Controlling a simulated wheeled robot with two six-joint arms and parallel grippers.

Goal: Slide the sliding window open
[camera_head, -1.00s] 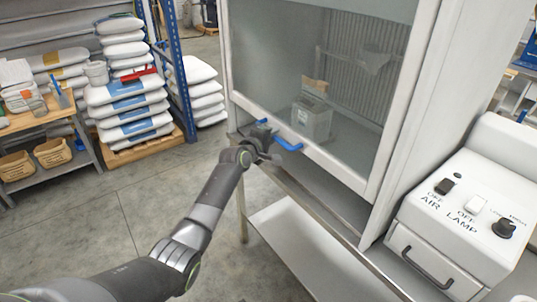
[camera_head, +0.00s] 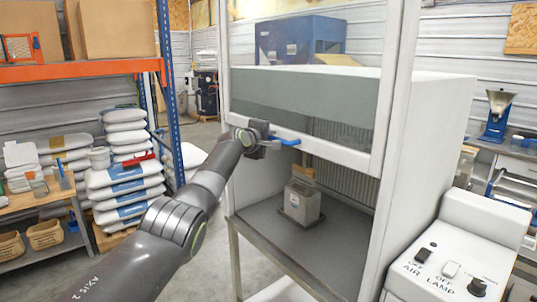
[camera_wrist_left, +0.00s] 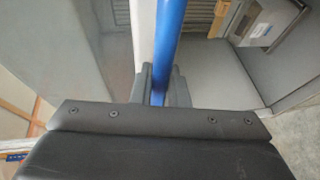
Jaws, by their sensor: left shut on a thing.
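The sliding window (camera_head: 335,155) is a clear pane with a white bottom rail in the front of a white cabinet. Its rail stands well above the cabinet floor, leaving an open gap below. A blue handle (camera_head: 288,141) runs along the rail. My left gripper (camera_head: 264,137) is at the left part of this handle and shut on it. In the left wrist view the blue handle (camera_wrist_left: 166,40) passes between the dark fingers of the left gripper (camera_wrist_left: 160,85). The fingertips are partly hidden in the head view. My right gripper is not in view.
A grey box-like container (camera_head: 301,201) stands on the dark cabinet floor (camera_head: 343,228) behind the opening. A white control box (camera_head: 448,255) with switches is at the right. Stacked sacks (camera_head: 125,185) and an orange-beamed rack (camera_head: 80,70) are at the left.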

